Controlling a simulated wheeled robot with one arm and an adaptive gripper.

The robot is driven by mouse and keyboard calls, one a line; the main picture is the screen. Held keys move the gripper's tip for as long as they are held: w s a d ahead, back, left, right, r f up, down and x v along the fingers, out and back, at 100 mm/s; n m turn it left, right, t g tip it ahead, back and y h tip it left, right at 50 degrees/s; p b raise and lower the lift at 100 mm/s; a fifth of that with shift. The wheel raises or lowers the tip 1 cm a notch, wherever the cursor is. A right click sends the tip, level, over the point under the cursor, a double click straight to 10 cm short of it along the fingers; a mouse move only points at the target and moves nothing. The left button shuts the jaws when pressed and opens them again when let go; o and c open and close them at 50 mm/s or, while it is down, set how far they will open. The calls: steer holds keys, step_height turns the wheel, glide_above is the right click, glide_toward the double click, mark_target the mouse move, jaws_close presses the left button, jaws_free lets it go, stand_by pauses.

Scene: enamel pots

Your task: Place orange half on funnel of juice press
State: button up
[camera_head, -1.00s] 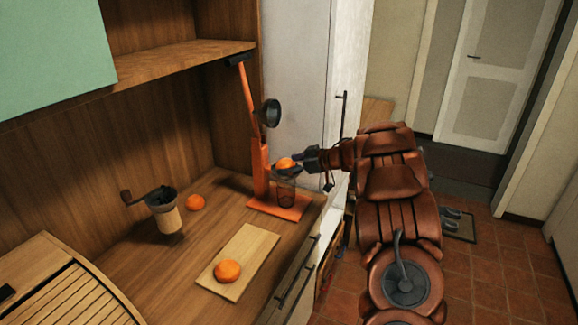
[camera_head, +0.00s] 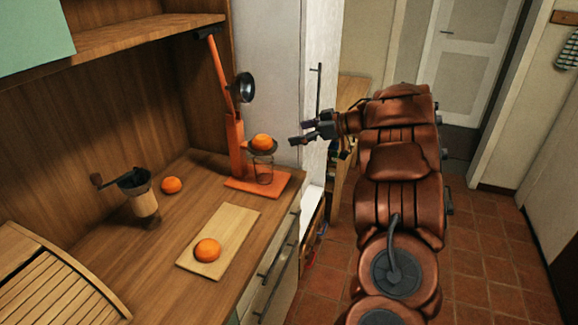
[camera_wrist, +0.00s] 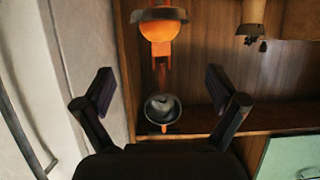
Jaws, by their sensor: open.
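An orange half (camera_head: 262,141) sits on the funnel (camera_head: 262,148) of the orange juice press (camera_head: 236,150). A glass (camera_head: 262,168) stands under the funnel on the press base. The press lever is raised, with its dark press cup (camera_head: 246,87) above and clear of the fruit. My gripper (camera_head: 301,138) is open and empty, to the right of the funnel and apart from it. In the wrist view the orange half (camera_wrist: 159,28) and the funnel rim (camera_wrist: 160,14) show at the top, beyond the open fingers (camera_wrist: 161,92). The press cup (camera_wrist: 162,108) shows between the fingers.
Another orange piece (camera_head: 207,250) lies on the cutting board (camera_head: 232,228). One more orange (camera_head: 171,185) sits by the hand grinder (camera_head: 139,193). A slatted wooden box (camera_head: 50,275) is at front left. A tall white cabinet (camera_head: 283,60) stands behind the press.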

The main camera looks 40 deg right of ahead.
steer(key=w+r+m+t+h, duration=0.1)
steer(key=w+r+m+h, duration=0.2)
steer(key=r+h, duration=0.4)
steer(key=w+r+m+t+h, duration=0.2)
steer(key=w+r+m+h, duration=0.1)
steer(key=r+h, duration=0.4)
steer(key=s+a+f+g+y, duration=0.2)
steer(key=s+a+f+g, duration=0.3)
steer(key=s+a, duration=0.6)
steer(key=s+a+f+g+y, duration=0.2)
steer(key=s+a+f+g, duration=0.4)
steer(key=s, duration=1.2)
steer(key=s+a+f+g+y, duration=0.3)
steer(key=s+a+f+g, duration=0.2)
steer(key=s+a+f, duration=0.5)
steer(key=s+a, duration=0.5)
steer(key=a, duration=0.3)
steer(key=shift+f, duration=0.3)
